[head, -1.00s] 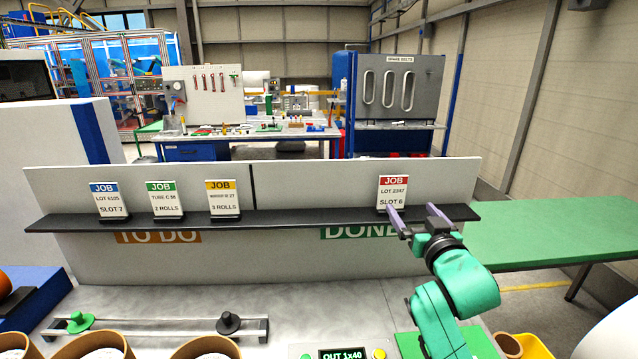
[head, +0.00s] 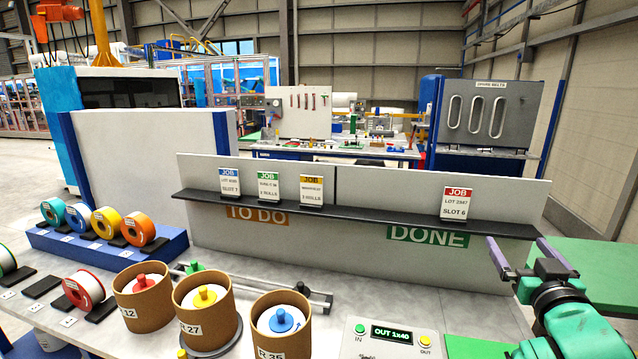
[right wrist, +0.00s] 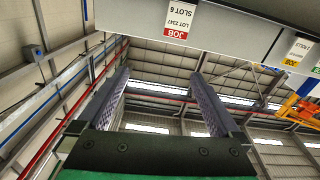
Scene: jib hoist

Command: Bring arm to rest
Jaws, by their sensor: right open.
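My right arm is green, with a dark gripper (head: 519,256) with purple-grey fingers, at the right of the head view. The gripper is open and empty, in front of the right end of the job board (head: 400,240) and below its shelf. In the right wrist view the two fingers (right wrist: 165,105) stand wide apart with nothing between them. The red job card (head: 457,203) stands on the shelf above the DONE sign (head: 428,236), apart from the gripper. It also shows upside down in the right wrist view (right wrist: 178,20). My left gripper is not in view.
Blue, green and yellow job cards (head: 269,187) stand above TO DO. Brown tubs (head: 143,297) with coloured knobs stand on the front table. Coloured spools (head: 97,224) sit in a blue rack at left. A control box (head: 392,338) stands near my right arm. A green table (head: 605,270) lies at right.

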